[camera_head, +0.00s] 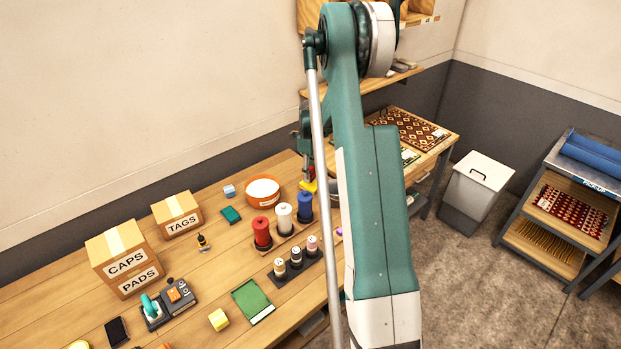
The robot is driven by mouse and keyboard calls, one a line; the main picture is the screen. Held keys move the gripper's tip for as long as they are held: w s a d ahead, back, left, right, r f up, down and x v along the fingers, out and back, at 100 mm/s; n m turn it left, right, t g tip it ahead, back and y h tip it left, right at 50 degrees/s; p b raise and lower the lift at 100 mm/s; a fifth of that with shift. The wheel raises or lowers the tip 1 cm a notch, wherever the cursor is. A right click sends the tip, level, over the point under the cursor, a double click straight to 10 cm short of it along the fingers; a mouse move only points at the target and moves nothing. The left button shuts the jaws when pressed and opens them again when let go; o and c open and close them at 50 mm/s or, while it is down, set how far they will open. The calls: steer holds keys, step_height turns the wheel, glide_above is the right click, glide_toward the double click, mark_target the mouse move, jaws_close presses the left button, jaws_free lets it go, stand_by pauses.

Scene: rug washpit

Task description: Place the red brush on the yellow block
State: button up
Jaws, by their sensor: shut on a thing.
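My gripper (308,167) is at the back right of the wooden table, partly hidden behind my own arm. It is shut on a small red thing, the red brush (312,173), of which only a little shows. A bright yellow piece (308,187) shows right below the brush; I cannot tell whether they touch or whether it is part of what is held. A pale yellow block (218,319) sits at the table's front, left of the green pad, with nothing on it.
An orange bowl (263,192) and red, white and blue spools (284,219) stand close left of my gripper. Smaller spools (296,262) stand in front. Cardboard boxes (123,262) are at the left. A green pad (253,302) lies near the yellow block.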

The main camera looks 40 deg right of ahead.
mark_target(311, 168)
steer(key=shift+f, duration=1.35)
steer(key=shift+f, duration=0.2)
steer(key=o, duration=0.9)
steer(key=shift+r, duration=0.25)
step_height(311, 168, up, 12)
steer(key=shift+a, duration=0.1)
